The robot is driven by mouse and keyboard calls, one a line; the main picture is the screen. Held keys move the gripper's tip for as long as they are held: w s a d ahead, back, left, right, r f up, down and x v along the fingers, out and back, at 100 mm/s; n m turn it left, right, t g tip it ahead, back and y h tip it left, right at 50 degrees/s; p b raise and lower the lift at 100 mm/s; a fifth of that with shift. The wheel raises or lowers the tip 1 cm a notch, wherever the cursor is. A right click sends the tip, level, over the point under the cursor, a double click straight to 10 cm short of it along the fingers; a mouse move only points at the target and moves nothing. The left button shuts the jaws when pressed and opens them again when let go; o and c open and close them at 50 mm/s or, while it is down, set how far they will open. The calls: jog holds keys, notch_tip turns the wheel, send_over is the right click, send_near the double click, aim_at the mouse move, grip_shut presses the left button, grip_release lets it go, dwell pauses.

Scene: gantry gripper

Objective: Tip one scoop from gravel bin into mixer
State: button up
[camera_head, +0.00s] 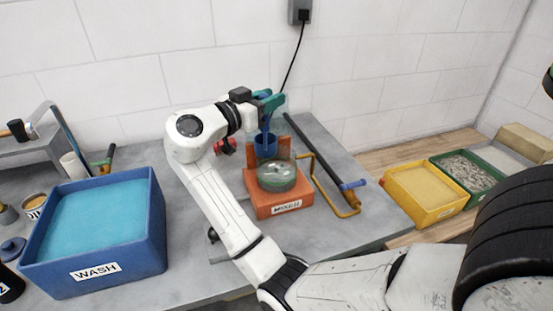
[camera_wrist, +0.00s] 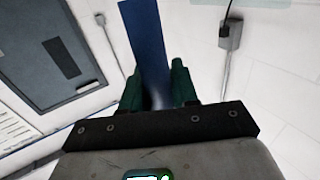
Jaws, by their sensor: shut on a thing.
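My gripper (camera_head: 267,101) is shut on the handle of a blue scoop (camera_head: 265,146). In the wrist view the flat blue handle (camera_wrist: 146,40) stands between the green fingers (camera_wrist: 157,88). The scoop's cup hangs below the gripper, at the back of the mixer bowl in the picture. Whether it touches the bowl, and what it holds, I cannot tell. The mixer (camera_head: 265,207) is an orange stand labelled MIXER with a clear greenish bowl (camera_head: 277,176). The gravel bin (camera_head: 490,190), green-rimmed with grey stones in it, stands at the right, away from my gripper.
A blue WASH tub (camera_head: 95,271) with light blue contents stands at left. A yellow bin (camera_head: 424,208) of sand-coloured material is beside the gravel bin. A yellow bent rod (camera_head: 325,181) and a dark bar (camera_head: 318,152) lie right of the mixer. A red object (camera_head: 226,147) is behind my arm.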

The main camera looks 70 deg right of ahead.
jog(key=shift+r, duration=0.1)
notch_tip(320, 180, up, 5)
jog(key=shift+f+p, duration=0.1)
jog(key=shift+p, duration=0.95)
